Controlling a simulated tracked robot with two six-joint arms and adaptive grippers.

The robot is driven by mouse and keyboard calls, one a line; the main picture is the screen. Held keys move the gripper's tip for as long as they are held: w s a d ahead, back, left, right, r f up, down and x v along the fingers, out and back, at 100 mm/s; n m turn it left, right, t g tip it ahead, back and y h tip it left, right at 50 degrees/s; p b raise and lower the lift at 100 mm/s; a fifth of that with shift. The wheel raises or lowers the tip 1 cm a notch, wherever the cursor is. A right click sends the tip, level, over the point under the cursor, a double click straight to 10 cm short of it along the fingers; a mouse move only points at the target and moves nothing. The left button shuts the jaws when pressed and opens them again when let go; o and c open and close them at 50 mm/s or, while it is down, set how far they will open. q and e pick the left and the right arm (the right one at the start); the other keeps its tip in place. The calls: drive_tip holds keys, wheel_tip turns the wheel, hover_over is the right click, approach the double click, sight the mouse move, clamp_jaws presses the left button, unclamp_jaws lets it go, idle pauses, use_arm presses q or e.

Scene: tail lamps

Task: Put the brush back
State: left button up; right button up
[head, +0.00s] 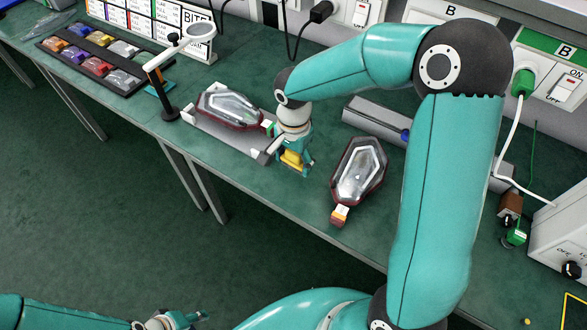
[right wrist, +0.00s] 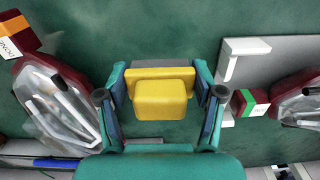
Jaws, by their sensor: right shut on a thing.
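My right gripper (head: 293,163) is over the green bench, between two tail lamps. It is shut on a yellow block-like thing, the brush (head: 291,158) as far as I can tell. In the right wrist view the brush (right wrist: 161,98) sits between the two fingers (right wrist: 161,100); no bristles show. Whether it touches the bench is unclear. My left gripper (head: 182,320) is low at the bottom edge of the head view, away from the bench and partly cut off; its opening is unclear.
One tail lamp (head: 228,108) lies on a grey fixture (head: 215,137) left of my right gripper. Another lamp (head: 359,172) with an orange-and-white tag lies to the right. Behind is a long grey holder (head: 372,119). A magnifier stand (head: 170,113) and parts tray (head: 95,60) are farther left.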

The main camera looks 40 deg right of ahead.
sight(294, 178)
drive_tip(key=shift+f, duration=2.05)
drive_tip(key=shift+f+b, duration=0.25)
drive_tip(key=shift+b, duration=0.3)
drive_tip(key=o, duration=1.1)
